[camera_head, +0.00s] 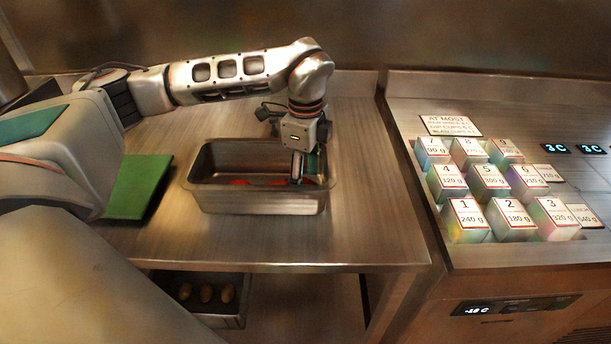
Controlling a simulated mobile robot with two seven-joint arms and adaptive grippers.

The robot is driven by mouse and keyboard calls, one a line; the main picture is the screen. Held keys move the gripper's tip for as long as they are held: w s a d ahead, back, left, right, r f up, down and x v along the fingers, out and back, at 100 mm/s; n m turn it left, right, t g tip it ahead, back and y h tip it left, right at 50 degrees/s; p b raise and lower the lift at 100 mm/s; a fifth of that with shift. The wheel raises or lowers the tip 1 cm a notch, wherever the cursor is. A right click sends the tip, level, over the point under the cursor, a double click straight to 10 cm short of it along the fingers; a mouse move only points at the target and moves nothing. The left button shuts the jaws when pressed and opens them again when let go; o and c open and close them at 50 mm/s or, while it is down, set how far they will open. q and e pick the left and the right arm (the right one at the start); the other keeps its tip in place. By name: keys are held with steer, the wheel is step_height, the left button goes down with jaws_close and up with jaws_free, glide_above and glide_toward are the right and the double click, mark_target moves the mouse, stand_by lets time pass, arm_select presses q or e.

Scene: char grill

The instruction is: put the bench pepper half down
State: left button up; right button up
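A deep metal pan (257,199) stands on the steel bench. Low inside it lie red pieces (238,182) that look like pepper halves; more red shows beside my fingers. The pan's front wall hides part of them. My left gripper (302,178) points straight down into the right end of the pan, with its fingertips down among the red pieces. I cannot tell whether its fingers are closed on a piece. My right gripper is not in view.
A green board (141,186) lies left of the pan. Right of a gap is a counter with numbered blocks (489,182) and a sign (450,125). A tray with brown items (206,293) sits below the bench. The bench right of the pan is clear.

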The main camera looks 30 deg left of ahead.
mark_target(306, 183)
arm_select(q)
step_height(306, 183, up, 13)
stand_by(0.7)
steer(key=shift+r, duration=0.1)
